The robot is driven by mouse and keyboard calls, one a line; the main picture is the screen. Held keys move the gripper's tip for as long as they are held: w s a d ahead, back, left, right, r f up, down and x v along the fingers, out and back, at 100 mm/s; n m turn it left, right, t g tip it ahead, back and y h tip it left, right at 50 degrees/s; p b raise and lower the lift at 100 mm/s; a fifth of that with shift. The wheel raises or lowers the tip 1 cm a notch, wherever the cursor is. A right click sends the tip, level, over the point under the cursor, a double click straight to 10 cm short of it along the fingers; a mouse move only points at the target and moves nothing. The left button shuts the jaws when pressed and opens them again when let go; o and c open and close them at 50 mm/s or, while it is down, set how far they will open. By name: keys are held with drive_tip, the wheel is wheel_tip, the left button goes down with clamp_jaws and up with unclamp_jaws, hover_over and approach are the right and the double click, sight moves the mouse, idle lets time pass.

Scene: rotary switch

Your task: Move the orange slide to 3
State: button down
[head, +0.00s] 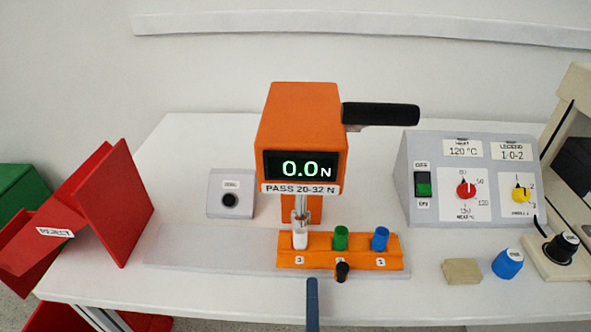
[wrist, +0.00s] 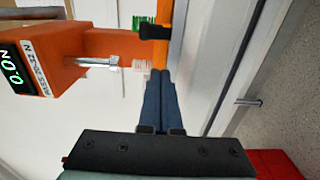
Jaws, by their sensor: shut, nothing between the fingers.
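The orange slide (head: 342,264) lies on a pale base below the orange press (head: 300,125). It carries a white cap (head: 300,240) at left, a green cap (head: 340,238) in the middle and a blue cap (head: 380,239) at right. A label 3 shows below the white cap, which sits under the press's metal rod (head: 301,208). A black knob (head: 342,271) sticks out of the slide's front. My gripper (head: 312,282) is shut and empty, its tips near the slide's front edge, left of the knob. The wrist view shows the closed fingertips (wrist: 159,74) beside the slide, apart from the knob (wrist: 155,32).
The press display reads 0.0 N, and its black lever (head: 382,114) points right. A red reject chute (head: 95,215) stands at left. A grey control box (head: 470,185), a beige block (head: 462,271) and a loose blue knob (head: 507,263) are at right. The front left table is clear.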

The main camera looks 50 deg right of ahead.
drive_tip(key=b+v, duration=0.2)
drive_tip(key=v, duration=0.8)
drive_tip(key=shift+w+a, duration=0.25)
drive_tip(key=shift+a, duration=0.1)
drive_tip(key=shift+w, duration=0.1)
